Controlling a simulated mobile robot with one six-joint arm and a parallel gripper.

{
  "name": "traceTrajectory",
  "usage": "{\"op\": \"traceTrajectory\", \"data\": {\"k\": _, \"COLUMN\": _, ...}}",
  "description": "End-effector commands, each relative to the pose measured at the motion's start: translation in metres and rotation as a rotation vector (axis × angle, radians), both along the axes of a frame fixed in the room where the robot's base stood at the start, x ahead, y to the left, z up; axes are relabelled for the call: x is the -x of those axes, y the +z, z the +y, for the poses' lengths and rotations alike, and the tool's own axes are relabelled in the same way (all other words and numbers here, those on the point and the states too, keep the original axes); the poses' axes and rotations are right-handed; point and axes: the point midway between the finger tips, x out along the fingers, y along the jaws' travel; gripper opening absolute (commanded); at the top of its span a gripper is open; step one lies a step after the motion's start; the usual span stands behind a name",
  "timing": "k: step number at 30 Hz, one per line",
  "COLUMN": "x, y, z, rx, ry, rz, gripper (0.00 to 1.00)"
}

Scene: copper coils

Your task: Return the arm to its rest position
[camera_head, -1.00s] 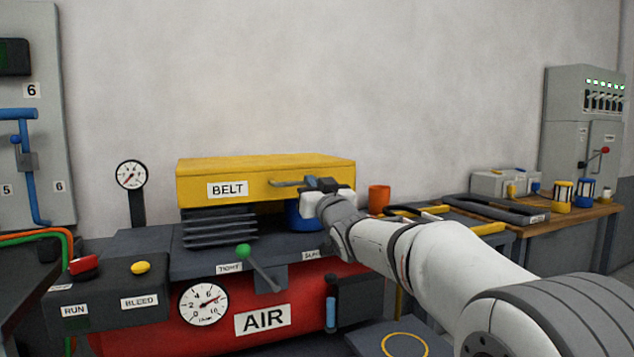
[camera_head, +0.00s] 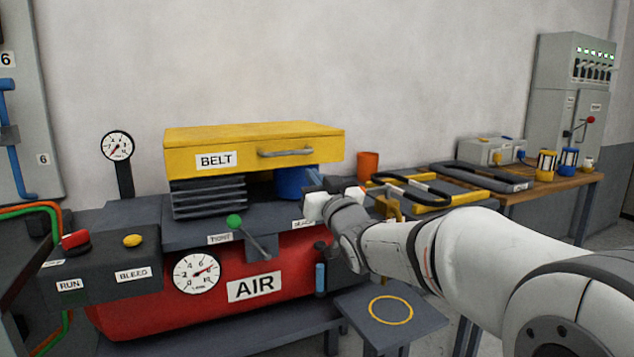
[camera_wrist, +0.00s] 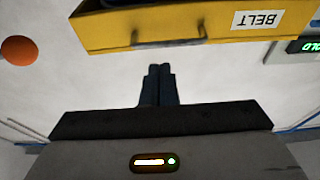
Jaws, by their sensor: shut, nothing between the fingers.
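My arm (camera_head: 465,250) reaches in from the lower right in the head view. My gripper (camera_head: 312,183) is at its end, in front of the blue cylinder and just below the yellow BELT cover's handle (camera_head: 285,152). In the wrist view my gripper's dark fingers (camera_wrist: 157,83) are together with nothing between them. They point toward the yellow BELT cover (camera_wrist: 215,22), which appears upside down there with its handle (camera_wrist: 168,43). A clear gap shows in the picture between the fingertips and the handle.
The red AIR tank (camera_head: 150,305) and the RUN/BLEED box (camera_head: 105,270) stand left of my arm. A blue cylinder (camera_head: 293,184) sits under the cover. An orange cup (camera_head: 367,165) and the workbench (camera_head: 545,195) are to the right. A plate with a yellow ring (camera_head: 391,310) lies below my arm.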

Motion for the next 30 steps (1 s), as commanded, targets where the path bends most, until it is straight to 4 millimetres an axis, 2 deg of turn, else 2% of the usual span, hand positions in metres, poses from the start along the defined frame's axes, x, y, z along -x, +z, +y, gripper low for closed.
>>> {"op": "traceTrajectory", "data": {"k": 4, "x": 0.006, "y": -0.006, "z": -0.005, "rx": 0.001, "ry": -0.004, "rz": 0.003, "gripper": 0.00}}
{"op": "traceTrajectory", "data": {"k": 8, "x": 0.008, "y": 0.003, "z": -0.019, "rx": 0.025, "ry": -0.044, "rz": 0.057, "gripper": 0.00}}
{"op": "traceTrajectory", "data": {"k": 13, "x": 0.018, "y": 0.018, "z": -0.061, "rx": 0.109, "ry": -0.162, "rz": 0.249, "gripper": 0.00}}
{"op": "traceTrajectory", "data": {"k": 17, "x": 0.038, "y": 0.020, "z": -0.099, "rx": 0.179, "ry": -0.254, "rz": 0.438, "gripper": 0.00}}
{"op": "traceTrajectory", "data": {"k": 23, "x": 0.091, "y": 0.020, "z": -0.151, "rx": 0.274, "ry": -0.362, "rz": 0.740, "gripper": 0.00}}
{"op": "traceTrajectory", "data": {"k": 26, "x": 0.127, "y": 0.021, "z": -0.173, "rx": 0.315, "ry": -0.397, "rz": 0.897, "gripper": 0.00}}
{"op": "traceTrajectory", "data": {"k": 30, "x": 0.185, "y": 0.027, "z": -0.197, "rx": 0.365, "ry": -0.427, "rz": 1.119, "gripper": 0.00}}
